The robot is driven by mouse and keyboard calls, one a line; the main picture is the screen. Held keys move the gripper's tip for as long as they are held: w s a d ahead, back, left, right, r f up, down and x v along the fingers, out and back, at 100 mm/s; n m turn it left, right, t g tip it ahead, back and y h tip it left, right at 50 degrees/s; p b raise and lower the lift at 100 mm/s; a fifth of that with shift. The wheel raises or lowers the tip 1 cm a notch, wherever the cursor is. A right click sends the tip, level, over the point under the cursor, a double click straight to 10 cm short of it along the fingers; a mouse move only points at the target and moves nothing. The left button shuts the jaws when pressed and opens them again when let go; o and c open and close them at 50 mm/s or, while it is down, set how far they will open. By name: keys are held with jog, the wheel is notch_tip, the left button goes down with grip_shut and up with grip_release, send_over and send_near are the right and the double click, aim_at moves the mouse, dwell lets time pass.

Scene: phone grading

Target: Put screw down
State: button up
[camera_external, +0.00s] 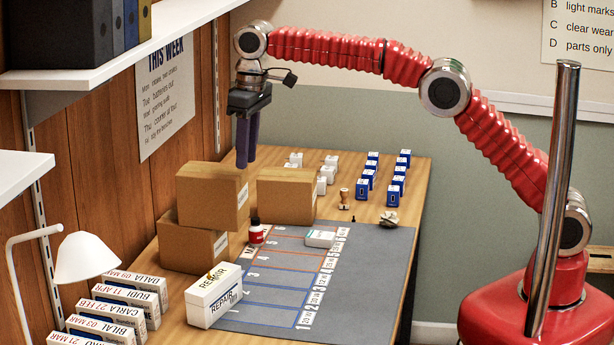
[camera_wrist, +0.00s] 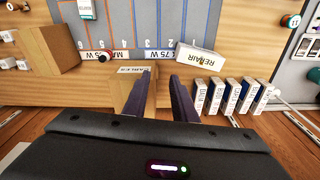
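No screw can be made out in either view. My gripper (camera_external: 246,160) points down above the cardboard boxes at the back left of the desk, near the wood wall. In the wrist view my gripper (camera_wrist: 160,80) shows two dark fingers with a clear gap between them, and I see nothing held there. A labelled cardboard box (camera_wrist: 128,84) shows below and between the fingers. The grey numbered mat (camera_external: 270,285) lies on the desk and also shows in the wrist view (camera_wrist: 200,22).
Cardboard boxes (camera_external: 212,198) are stacked beneath my gripper, with another (camera_external: 288,196) beside them. Small blue boxes (camera_external: 363,190) stand behind; a lamp (camera_external: 85,256) is front left.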

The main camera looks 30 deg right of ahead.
jog(key=s+d+r+m+t, duration=0.15)
jog(key=d+r, duration=0.25)
jog(key=d, duration=1.1)
jog(key=s+d+r+m+t, duration=0.15)
jog(key=d+r, duration=0.25)
jog(key=d, duration=1.1)
jog(key=s+d+f+m, duration=0.1)
jog(key=s+d+f, duration=0.2)
jog(key=s+d, duration=0.3)
jog(key=s+d+f+m+t, duration=0.1)
jog(key=s+d+f, duration=0.3)
jog(key=s+d, duration=0.3)
jog(key=s+d+f+m, duration=0.2)
jog(key=s+d+f, duration=0.2)
jog(key=s+d, duration=0.2)
jog(key=shift+s+d+f+t+h, duration=0.2)
jog(key=shift+s+d+t+h, duration=0.15)
jog(key=shift+s, duration=0.35)
